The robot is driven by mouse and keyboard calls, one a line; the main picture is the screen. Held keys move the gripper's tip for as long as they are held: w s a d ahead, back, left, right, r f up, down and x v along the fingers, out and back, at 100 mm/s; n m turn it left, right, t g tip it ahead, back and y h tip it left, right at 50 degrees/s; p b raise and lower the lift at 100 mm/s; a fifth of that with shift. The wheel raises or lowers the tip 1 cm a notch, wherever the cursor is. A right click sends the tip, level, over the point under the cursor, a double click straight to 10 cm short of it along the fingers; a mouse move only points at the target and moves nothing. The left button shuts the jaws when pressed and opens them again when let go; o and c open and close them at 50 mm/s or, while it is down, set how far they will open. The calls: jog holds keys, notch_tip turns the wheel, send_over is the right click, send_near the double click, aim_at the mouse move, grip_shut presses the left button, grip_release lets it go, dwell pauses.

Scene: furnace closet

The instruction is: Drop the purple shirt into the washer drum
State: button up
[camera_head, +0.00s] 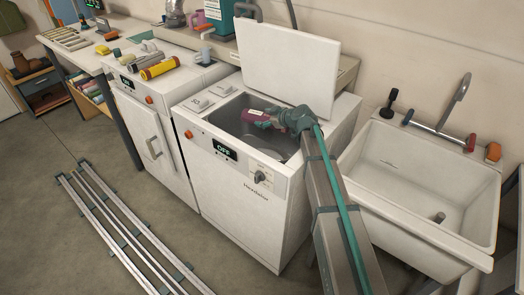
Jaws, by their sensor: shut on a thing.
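The top-loading washer (238,185) stands in the middle of the head view with its white lid (285,65) raised at the back. Its open drum (232,115) shows as a grey cavity under the lid. My gripper (268,122) is over the drum opening, reaching in from the right. It is shut on the purple shirt (255,115), a small bunched purple shape at the fingertips. The shirt is above or within the drum opening; its exact height is hard to tell. My gripper and arm hide part of the drum's right side.
A white utility sink (425,170) with a faucet stands to the right. A second white machine (150,125) stands to the left, with a yellow roll (160,68) and other items on top. Metal rails (120,225) lie on the floor in front.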

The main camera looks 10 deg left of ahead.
jog(key=o, duration=1.3)
jog(key=shift+o, duration=0.2)
jog(key=shift+d, duration=0.1)
jog(key=v, duration=1.2)
